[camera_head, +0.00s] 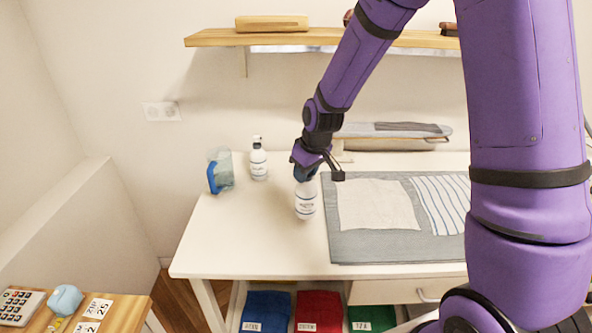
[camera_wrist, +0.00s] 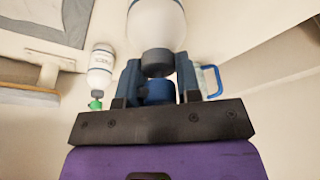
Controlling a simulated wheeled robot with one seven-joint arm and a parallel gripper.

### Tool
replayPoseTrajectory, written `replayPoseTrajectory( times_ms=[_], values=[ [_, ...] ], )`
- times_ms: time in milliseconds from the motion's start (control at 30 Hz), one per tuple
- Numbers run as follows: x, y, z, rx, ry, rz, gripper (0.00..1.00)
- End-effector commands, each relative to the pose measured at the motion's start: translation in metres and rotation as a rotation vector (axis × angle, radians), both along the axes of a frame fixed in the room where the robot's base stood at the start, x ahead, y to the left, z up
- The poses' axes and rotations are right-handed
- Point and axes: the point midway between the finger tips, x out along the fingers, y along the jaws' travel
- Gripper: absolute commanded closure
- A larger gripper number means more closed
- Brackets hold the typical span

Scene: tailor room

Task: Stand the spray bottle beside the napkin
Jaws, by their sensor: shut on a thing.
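A white spray bottle (camera_head: 305,203) with a dark collar is upright by the left edge of the grey mat. It fills the top centre of the wrist view (camera_wrist: 157,25). My gripper (camera_head: 306,173) is shut on its top from above; the fingers (camera_wrist: 158,85) sit either side of the blue part below the dark collar. I cannot tell whether its base touches the table. A plain pale cloth (camera_head: 377,205), likely the napkin, lies flat on the mat to the bottle's right, apart from it. A striped cloth (camera_head: 441,203) lies farther right.
A second white bottle (camera_head: 258,160) and a clear jug with a blue handle (camera_head: 221,172) stand at the back left. The grey mat (camera_head: 385,246) covers the right side of the table. An ironing board (camera_head: 395,133) is behind. The front-left tabletop (camera_head: 240,240) is clear.

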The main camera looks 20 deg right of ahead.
Motion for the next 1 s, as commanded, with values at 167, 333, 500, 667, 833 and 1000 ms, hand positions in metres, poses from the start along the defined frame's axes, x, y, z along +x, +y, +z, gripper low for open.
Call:
replayPoseTrajectory(
  times_ms=[167,333,500,667,833,1000],
  values=[
    [0.04,-0.003,-0.004,0.001,-0.001,-0.001,1.0],
    [0.063,-0.004,-0.006,0.0,-0.001,0.001,1.0],
    [0.071,-0.005,-0.006,0.0,0.0,0.001,1.0],
    [0.078,-0.006,-0.007,0.0,0.0,0.001,1.0],
    [0.078,-0.006,-0.022,0.0,0.002,0.001,1.0],
    [0.078,-0.006,-0.039,0.0,0.001,0.0,1.0]
  ],
)
